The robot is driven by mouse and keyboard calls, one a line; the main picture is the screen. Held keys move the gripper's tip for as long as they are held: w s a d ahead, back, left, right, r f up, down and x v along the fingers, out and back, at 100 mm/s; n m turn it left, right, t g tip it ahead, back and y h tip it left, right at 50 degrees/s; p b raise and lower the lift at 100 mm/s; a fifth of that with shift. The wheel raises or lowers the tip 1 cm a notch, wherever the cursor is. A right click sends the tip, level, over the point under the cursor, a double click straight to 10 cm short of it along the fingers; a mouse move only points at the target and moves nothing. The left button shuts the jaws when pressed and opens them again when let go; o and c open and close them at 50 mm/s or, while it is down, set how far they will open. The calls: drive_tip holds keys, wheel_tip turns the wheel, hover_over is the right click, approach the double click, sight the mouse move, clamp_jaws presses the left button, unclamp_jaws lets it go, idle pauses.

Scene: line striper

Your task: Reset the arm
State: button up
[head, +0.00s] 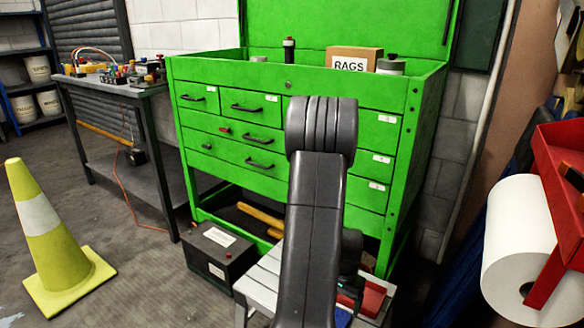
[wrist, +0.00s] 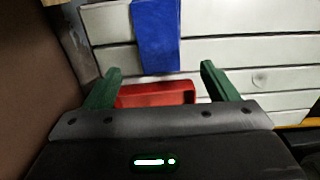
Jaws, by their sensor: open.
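My gripper (wrist: 160,82) shows in the wrist view with its two green fingers spread apart and nothing between them. Beyond the fingers lie a red item (wrist: 155,94) and a blue item (wrist: 156,35) on a pale slatted surface (wrist: 230,50). In the head view my dark arm rises in the middle and bends at the top. The gripper's fingers are hidden there behind the arm.
A green tool chest (head: 260,130) with a RAGS box (head: 353,57) stands ahead. A grey slatted stand (head: 262,283) is low behind my arm, beside a black battery (head: 220,254). A yellow cone (head: 50,240) is left; a paper roll (head: 518,240) and red holder (head: 562,165) are right.

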wheel_tip(320, 180, up, 4)
drive_tip(key=p, duration=0.1)
wheel_tip(320, 180, down, 12)
drive_tip(key=b, duration=0.5)
drive_tip(key=shift+f+b, duration=0.25)
drive_tip(key=shift+b, duration=0.05)
wheel_tip(320, 180, up, 12)
drive_tip(key=p, duration=0.6)
drive_tip(key=w+a+r+n+p, duration=0.2)
drive_tip(key=a+r+p, duration=0.3)
drive_tip(key=p, duration=0.9)
drive_tip(key=w+a+r+n+p, duration=0.2)
drive_tip(key=a+r+n+p, duration=0.2)
drive_tip(key=a+p, duration=0.4)
drive_tip(key=r+p, duration=0.1)
drive_tip(key=p, duration=0.6)
drive_tip(key=shift+w+a+r+n, duration=0.15)
drive_tip(key=shift+w+r+n, duration=0.15)
drive_tip(key=shift+r+n, duration=0.1)
